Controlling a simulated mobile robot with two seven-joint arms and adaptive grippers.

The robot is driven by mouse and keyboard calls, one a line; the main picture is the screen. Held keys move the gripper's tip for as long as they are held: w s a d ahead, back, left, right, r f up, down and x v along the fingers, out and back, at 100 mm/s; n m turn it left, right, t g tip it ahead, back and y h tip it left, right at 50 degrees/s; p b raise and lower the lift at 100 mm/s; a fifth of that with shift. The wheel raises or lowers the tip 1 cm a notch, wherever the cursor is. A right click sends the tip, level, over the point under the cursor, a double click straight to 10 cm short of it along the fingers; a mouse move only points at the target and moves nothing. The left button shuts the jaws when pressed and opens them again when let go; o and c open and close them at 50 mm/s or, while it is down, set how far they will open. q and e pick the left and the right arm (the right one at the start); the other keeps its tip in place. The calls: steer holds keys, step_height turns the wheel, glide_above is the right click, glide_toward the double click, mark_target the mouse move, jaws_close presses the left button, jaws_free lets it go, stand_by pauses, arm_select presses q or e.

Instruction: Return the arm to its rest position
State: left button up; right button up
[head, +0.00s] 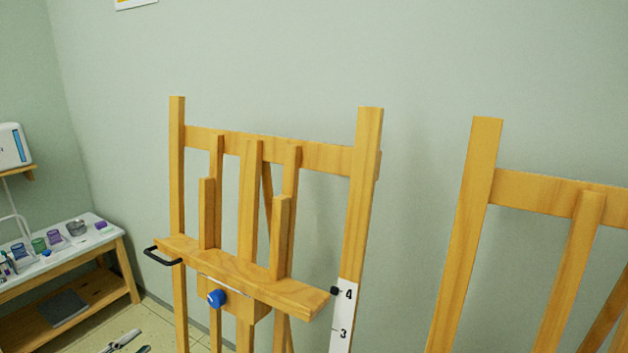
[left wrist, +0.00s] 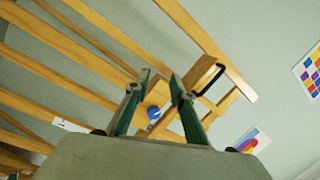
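My left gripper (head: 128,342) shows only at the bottom edge of the head view, low and to the left of the wooden easel (head: 250,262). In the left wrist view its two fingers (left wrist: 158,82) stand apart with nothing held between them. The easel's blue knob (head: 216,299) and black handle (head: 163,256) are clear of the gripper. The knob also shows beyond the fingers in the left wrist view (left wrist: 153,112). The rest of my left arm is out of the head view. My right gripper is in neither view.
A second easel (head: 467,230) stands at the right. A white-topped table (head: 97,238) with jars and a metal bowl (head: 76,228) stands at the left. A pale green wall (head: 300,60) is behind the easels. Some tiled floor (head: 150,315) shows between table and easel.

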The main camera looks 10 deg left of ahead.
arm_select(q)
steer(key=s+d+f+n+g, duration=0.2)
steer(key=s+d+f, duration=0.3)
steer(key=d, duration=0.4)
steer(key=s+d+f+n+g, duration=0.2)
steer(key=s+d+f+n, duration=0.3)
steer(key=d+f, duration=0.3)
steer(key=s+d+f+n+g, duration=0.1)
steer(key=s+d+f+n, duration=0.2)
steer(key=s+d+f, duration=0.3)
steer(key=d+f, duration=0.1)
steer(key=d, duration=0.3)
steer(key=shift+n+g+y, duration=0.4)
steer(key=shift+a+f, duration=0.1)
